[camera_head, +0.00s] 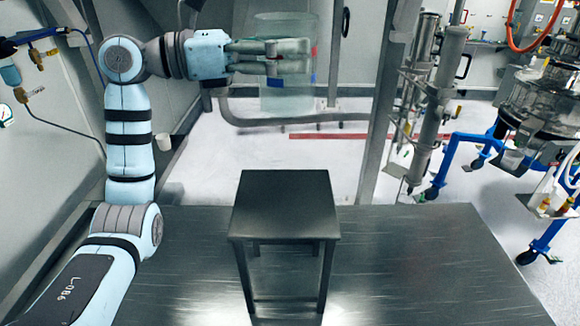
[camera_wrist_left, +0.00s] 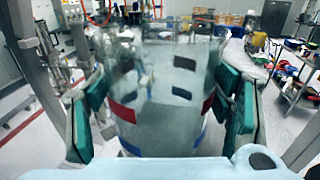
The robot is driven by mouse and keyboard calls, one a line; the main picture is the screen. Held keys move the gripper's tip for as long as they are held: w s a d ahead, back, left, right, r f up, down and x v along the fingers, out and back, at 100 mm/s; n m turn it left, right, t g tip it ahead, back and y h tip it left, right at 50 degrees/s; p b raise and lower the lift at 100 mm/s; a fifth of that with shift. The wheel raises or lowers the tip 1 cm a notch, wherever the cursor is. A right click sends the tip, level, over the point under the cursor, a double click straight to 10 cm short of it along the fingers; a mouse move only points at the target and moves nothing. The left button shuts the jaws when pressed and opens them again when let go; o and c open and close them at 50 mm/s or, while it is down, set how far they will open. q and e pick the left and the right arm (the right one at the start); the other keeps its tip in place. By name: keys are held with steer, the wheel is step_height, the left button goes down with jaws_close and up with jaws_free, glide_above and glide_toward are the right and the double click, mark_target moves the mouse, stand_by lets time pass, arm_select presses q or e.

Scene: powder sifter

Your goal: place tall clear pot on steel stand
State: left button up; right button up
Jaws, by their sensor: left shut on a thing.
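The tall clear pot (camera_head: 286,102) is a see-through cylinder with small red and blue marks, held upright in the air at the top of the head view. My left gripper (camera_head: 290,56) is shut around its sides. The steel stand (camera_head: 285,196) is a dark square-topped stool with legs, on the metal table. Its top is empty. The pot is higher than the stand and behind it in the picture. My right gripper is not in view.
The metal table (camera_head: 430,262) is bare on both sides of the stand. A grey upright post (camera_head: 385,100) rises behind the table, right of the pot. Steel equipment on a blue wheeled frame (camera_head: 465,150) stands at the far right on the floor.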

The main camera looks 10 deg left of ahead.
mark_target(265, 102)
arm_select(q)
steer(key=f, duration=0.2)
steer(key=s+f, duration=0.1)
steer(key=f, duration=0.2)
steer(key=s+f, duration=0.1)
steer(key=f, duration=0.1)
steer(key=shift+s+a+f+b, duration=0.15)
steer(key=shift+b, duration=0.25)
steer(key=f, duration=0.7)
steer(key=f+b, duration=0.1)
steer(key=f, duration=0.3)
steer(key=shift+w, duration=0.3)
steer(key=shift+s+f, duration=0.1)
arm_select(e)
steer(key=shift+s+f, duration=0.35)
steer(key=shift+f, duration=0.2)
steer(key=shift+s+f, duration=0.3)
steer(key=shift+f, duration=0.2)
arm_select(q)
steer(key=o, duration=1.2)
steer(key=shift+f, duration=0.1)
steer(key=shift+c, duration=0.2)
steer(key=shift+o, duration=0.2)
